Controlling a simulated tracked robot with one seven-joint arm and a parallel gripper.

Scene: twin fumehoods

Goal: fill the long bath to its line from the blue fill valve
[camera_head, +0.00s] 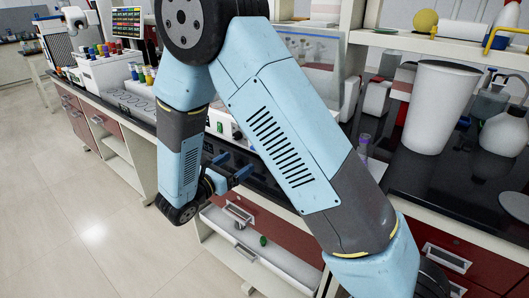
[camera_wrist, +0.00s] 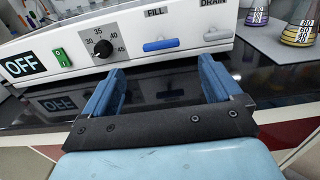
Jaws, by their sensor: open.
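The long bath's white front panel (camera_wrist: 128,32) fills the upper part of the wrist view. It carries the blue fill valve lever (camera_wrist: 160,45) under the word FILL and a white drain lever (camera_wrist: 218,35) under DRAIN. The blue lever lies about level. My gripper (camera_wrist: 160,68) is open and empty, its two blue fingers pointing at the panel, one on each side of the blue lever's width and apparently short of it. In the head view my gripper (camera_head: 231,167) shows beside the bench edge. My arm hides much of the bath there. The water and the line are not visible.
The panel also has an OFF display (camera_wrist: 23,65), a green switch (camera_wrist: 62,57) and a black knob (camera_wrist: 103,49). Flasks (camera_wrist: 299,25) stand right of the bath. A white bin (camera_head: 437,105) stands on the black bench at right.

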